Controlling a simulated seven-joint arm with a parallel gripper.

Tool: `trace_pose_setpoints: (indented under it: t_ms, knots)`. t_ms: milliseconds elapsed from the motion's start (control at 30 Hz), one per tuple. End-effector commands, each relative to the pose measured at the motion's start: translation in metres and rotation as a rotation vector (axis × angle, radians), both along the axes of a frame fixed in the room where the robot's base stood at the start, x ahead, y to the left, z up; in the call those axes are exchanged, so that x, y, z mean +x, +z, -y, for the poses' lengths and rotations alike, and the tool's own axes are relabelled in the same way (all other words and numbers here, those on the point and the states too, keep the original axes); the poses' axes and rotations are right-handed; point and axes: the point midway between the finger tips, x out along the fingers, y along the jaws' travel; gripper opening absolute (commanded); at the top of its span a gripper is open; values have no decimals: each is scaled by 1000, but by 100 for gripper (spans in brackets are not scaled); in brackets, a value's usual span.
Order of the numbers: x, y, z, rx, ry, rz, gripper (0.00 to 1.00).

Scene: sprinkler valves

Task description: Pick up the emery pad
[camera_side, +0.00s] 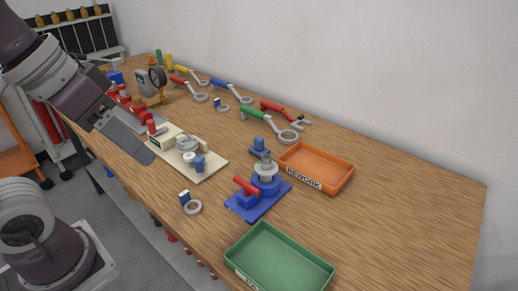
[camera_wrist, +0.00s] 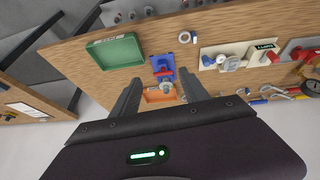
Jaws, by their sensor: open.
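I cannot pick out the emery pad with certainty. A small block with a blue top (camera_side: 184,197) lies against a grey ring (camera_side: 193,207) near the front edge of the table. A similar blue-topped block (camera_side: 217,103) lies by another ring farther back. In the wrist view, a ring with a small piece at its side (camera_wrist: 185,37) lies near the table edge. My gripper (camera_side: 145,153) is at the left, raised above the table's front edge, apart from these things. In the wrist view my gripper (camera_wrist: 160,88) has its two fingers spread with nothing between them.
A green tray (camera_side: 279,262) and an orange REWORK tray (camera_side: 317,168) stand at the right. Between them is a blue fixture (camera_side: 259,201). A cream board (camera_side: 205,171) with parts lies left of it. Several coloured wrenches (camera_side: 270,124) lie along the back. The table's right end is clear.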

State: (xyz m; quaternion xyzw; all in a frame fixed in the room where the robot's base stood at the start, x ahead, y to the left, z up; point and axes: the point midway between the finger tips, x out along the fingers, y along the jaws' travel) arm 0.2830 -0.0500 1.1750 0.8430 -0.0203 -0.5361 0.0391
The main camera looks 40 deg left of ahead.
Motion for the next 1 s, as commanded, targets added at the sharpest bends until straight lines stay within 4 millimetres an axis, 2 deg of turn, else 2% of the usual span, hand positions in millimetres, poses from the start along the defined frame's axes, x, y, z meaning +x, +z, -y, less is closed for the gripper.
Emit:
trace_pose_setpoints:
  t_ms: [67, 100, 167, 233, 333, 400, 500, 600, 700, 1000]
  knots:
    - [43, 13, -2, -92, 21, -69, 53]
    - [70, 17, -5, -140, 39, -103, 53]
    - [113, 17, -14, -195, 70, -146, 53]
    - [167, 8, -29, -231, 107, -184, 53]
    - [241, -25, -56, -221, 149, -222, 53]
    - [287, -58, -74, -177, 154, -239, 53]
    - [338, -108, -92, -78, 118, -256, 53]
    - [370, -150, -96, 12, 52, -271, 53]
    - [385, -177, -96, 68, -5, -282, 53]
    - [398, -220, -93, 91, -28, -290, 53]
